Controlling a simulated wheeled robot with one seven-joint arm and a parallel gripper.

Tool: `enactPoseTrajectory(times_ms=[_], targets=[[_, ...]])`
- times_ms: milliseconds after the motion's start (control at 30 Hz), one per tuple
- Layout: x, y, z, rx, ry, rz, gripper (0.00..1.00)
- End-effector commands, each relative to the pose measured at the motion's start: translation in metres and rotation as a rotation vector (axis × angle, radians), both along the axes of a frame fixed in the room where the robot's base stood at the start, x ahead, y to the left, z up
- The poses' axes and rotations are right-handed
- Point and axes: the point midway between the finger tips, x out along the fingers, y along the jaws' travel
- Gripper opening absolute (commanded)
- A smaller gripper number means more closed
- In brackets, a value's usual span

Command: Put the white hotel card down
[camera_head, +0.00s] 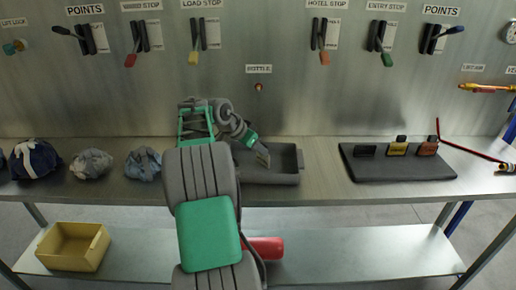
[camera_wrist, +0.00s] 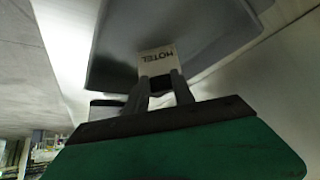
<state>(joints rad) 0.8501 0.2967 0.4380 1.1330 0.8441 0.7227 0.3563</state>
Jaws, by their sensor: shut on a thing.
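In the wrist view, the white hotel card (camera_wrist: 157,62) has "HOTEL" printed on it. My gripper (camera_wrist: 159,78) is shut on its near edge. Beyond the card is a dark grey tray (camera_wrist: 215,38); I cannot tell whether the card touches it. In the head view, my gripper (camera_head: 263,157) is at the left part of the dark grey tray (camera_head: 285,178) on the workbench. The card itself cannot be made out there, and my arm covers part of the tray's left side.
A dark stand (camera_head: 398,165) with several upright cards is on the bench at right. Bundled bags (camera_head: 91,163) lie at left. A red rod (camera_head: 470,150) is at far right. A yellow bin (camera_head: 73,247) and a red object (camera_head: 264,247) are on the lower shelf.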

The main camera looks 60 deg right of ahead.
Motion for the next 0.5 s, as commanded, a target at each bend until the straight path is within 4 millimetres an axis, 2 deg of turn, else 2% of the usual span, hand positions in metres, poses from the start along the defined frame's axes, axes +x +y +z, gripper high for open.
enactPoseTrajectory(times_ms=[67, 100, 333, 500], targets=[[0.0, 0.0001, -0.0043, 0.0, 0.001, 0.001, 0.0], [0.0, 0.0001, -0.0025, 0.0, 0.0, 0.0, 0.33], [0.0, 0.0002, -0.0025, 0.0, 0.001, 0.001, 0.52], [0.0, 0.0003, -0.0024, 0.001, 0.001, 0.0, 0.52]])
